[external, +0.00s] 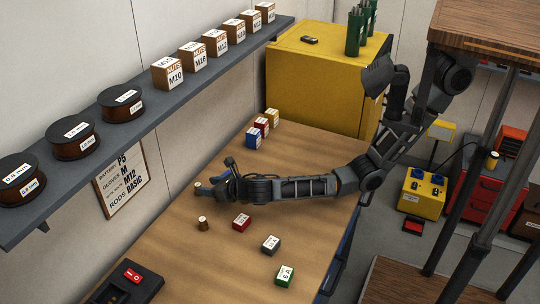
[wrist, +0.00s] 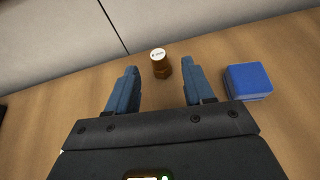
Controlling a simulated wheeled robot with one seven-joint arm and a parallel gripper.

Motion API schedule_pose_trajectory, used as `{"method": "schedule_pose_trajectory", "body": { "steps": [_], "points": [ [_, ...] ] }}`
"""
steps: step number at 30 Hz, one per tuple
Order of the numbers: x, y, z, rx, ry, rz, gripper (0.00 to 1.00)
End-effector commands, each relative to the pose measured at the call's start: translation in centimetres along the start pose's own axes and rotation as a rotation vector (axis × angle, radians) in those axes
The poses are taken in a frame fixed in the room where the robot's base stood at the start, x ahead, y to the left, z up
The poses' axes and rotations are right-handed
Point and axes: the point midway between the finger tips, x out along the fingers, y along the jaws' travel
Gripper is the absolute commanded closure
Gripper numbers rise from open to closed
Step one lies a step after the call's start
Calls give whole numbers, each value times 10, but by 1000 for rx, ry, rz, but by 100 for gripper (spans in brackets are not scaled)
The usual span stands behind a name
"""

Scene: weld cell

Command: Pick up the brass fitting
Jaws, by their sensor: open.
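The brass fitting (wrist: 161,69) stands upright in the wrist view, a small brown-gold piece with a white labelled top. It is near the fingertips of my gripper (wrist: 158,85), between their lines and slightly nearer the right finger. The fingers are open, with a clear gap and nothing held. In the external view my gripper (external: 205,186) is low over the bench, pointing at the wall. A small brown cylinder with a pale top (external: 202,224) stands on the near side of it; I cannot tell whether it is the same piece.
A plain blue block (wrist: 249,81) stands close to the right finger. In the external view, red (external: 241,222), grey (external: 270,245) and green (external: 284,276) boxes stand on the bench. A shelf (external: 150,98) runs along the wall.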

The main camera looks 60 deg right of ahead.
Motion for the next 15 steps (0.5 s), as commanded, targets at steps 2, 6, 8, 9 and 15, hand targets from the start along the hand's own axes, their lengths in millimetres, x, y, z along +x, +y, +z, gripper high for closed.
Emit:
{"method": "schedule_pose_trajectory", "body": {
  "steps": [2,6,8,9,15],
  "points": [
    [9,0,0,0,1,-2,48],
    [19,0,0,0,1,-1,48],
    [26,1,0,0,1,-1,48],
    [31,1,-1,0,2,-2,48],
    [55,2,-3,1,1,-2,48]
  ]
}}
